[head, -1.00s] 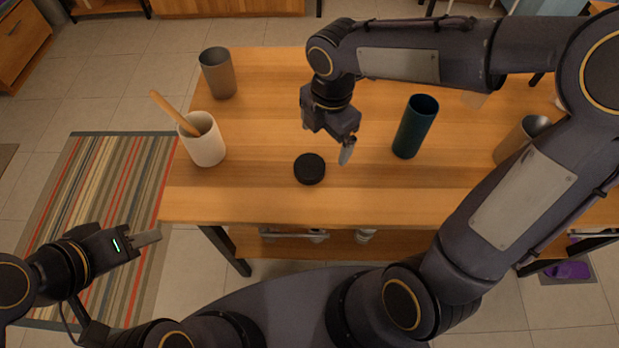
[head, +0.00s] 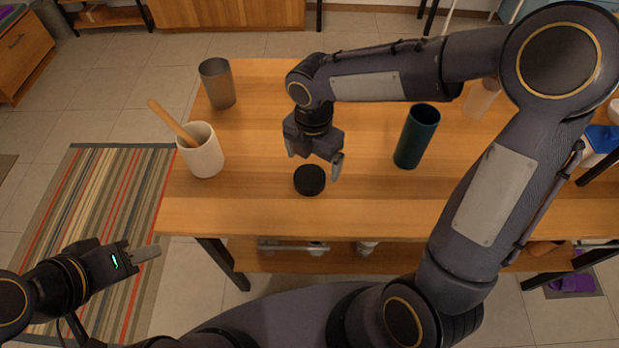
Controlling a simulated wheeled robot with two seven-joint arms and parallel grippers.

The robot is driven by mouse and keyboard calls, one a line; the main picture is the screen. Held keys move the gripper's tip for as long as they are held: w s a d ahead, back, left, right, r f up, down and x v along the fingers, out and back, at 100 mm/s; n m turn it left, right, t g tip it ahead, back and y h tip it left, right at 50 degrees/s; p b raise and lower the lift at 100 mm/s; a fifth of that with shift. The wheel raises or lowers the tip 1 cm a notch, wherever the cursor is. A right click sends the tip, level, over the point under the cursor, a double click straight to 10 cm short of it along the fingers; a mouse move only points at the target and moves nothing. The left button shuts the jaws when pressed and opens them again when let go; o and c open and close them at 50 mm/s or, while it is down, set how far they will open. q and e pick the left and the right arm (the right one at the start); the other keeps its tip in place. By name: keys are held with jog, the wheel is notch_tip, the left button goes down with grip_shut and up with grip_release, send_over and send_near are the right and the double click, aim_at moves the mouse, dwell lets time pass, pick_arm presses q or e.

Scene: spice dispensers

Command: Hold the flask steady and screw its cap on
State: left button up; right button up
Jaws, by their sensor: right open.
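The flask (head: 416,140) looks like the dark teal open-topped cylinder standing upright on the wooden table, right of centre. The cap (head: 309,180) is a black round disc lying on the table near its front edge, left of the flask. My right gripper (head: 314,162) is open and empty, pointing down just behind and above the cap, its fingers apart. My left gripper (head: 148,254) is off the table at the lower left, far from flask and cap. Its fingers are seen edge-on, so their gap is not clear.
A white cup (head: 204,156) with a wooden stick (head: 172,122) stands at the table's left. A grey-brown tumbler (head: 217,84) stands behind it. A pale translucent cup (head: 481,100) is at the back right. The table (head: 260,215) is clear around the cap.

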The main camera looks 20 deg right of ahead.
aim_at(311, 175)
jog(key=f, duration=0.5)
jog(key=shift+a+f+b, duration=0.15)
jog(key=shift+a+b, duration=0.15)
jog(key=c, duration=1.1)
